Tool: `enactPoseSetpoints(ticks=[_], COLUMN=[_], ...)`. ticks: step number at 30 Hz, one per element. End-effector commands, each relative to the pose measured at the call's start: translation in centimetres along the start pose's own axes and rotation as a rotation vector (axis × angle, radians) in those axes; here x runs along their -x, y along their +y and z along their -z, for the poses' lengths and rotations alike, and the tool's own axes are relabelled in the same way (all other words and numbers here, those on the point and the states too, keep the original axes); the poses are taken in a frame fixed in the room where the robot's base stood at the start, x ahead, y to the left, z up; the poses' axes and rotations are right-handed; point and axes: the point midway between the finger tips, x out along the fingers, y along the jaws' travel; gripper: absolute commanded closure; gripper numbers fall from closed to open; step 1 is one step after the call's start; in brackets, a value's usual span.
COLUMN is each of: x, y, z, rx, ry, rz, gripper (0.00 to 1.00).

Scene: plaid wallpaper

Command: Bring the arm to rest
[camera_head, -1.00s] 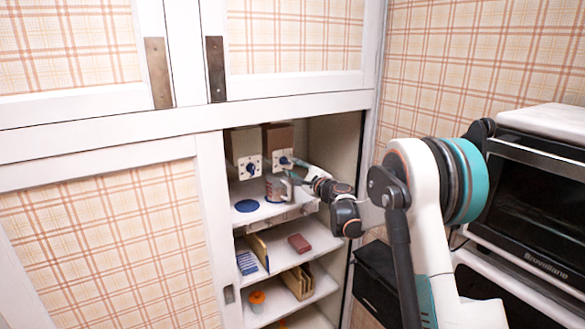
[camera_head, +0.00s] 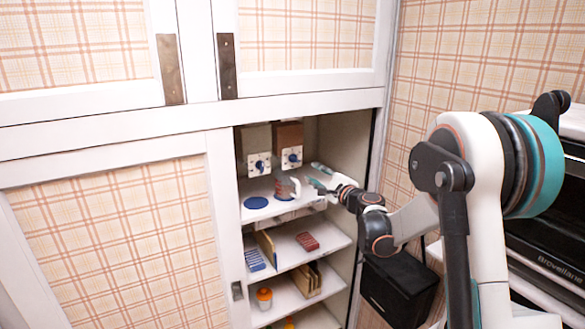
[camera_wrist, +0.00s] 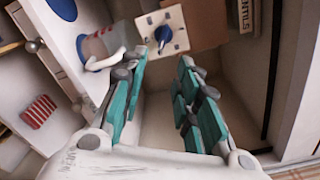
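My gripper (camera_head: 318,184) is at the right side of the cabinet's upper shelf, just right of a greyish cup (camera_head: 283,187). In the wrist view its two teal fingers (camera_wrist: 175,52) are apart with nothing between them, so it is open and empty. The cup (camera_wrist: 94,50), with a white handle, stands outside the fingers to the left, close to the left fingertip. My arm reaches into the cabinet from the right, with its elbow bent.
Two dispensers with blue knobs, one pale (camera_head: 257,147) and one brown (camera_head: 289,137), stand behind the cup. A blue disc (camera_head: 255,203) lies on the shelf. Lower shelves hold a red box (camera_head: 307,241) and an orange-lidded jar (camera_head: 264,297). A black box (camera_head: 398,288) and an oven (camera_head: 548,232) are at right.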

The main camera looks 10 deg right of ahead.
Motion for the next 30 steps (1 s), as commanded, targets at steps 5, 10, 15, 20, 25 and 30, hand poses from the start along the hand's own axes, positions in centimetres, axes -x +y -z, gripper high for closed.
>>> enactPoseSetpoints(ticks=[5, 10, 15, 20, 25, 30], x=[2.4, 6.2, 10.8, 15.9, 21.9, 28.2], y=[0.1, 1.0, 2.6, 4.5, 7.0, 9.6], z=[-4.5, -9.2, -12.9, -15.5, -17.0, -17.5], rx=[0.168, 0.391, 0.609, 0.811, 1.021, 1.226], ry=[-0.014, -0.034, -0.058, -0.084, -0.114, -0.145], rz=[-0.089, -0.21, -0.332, -0.449, -0.577, -0.709], gripper=[0.71, 0.71, 0.71, 0.71, 0.71, 0.71])
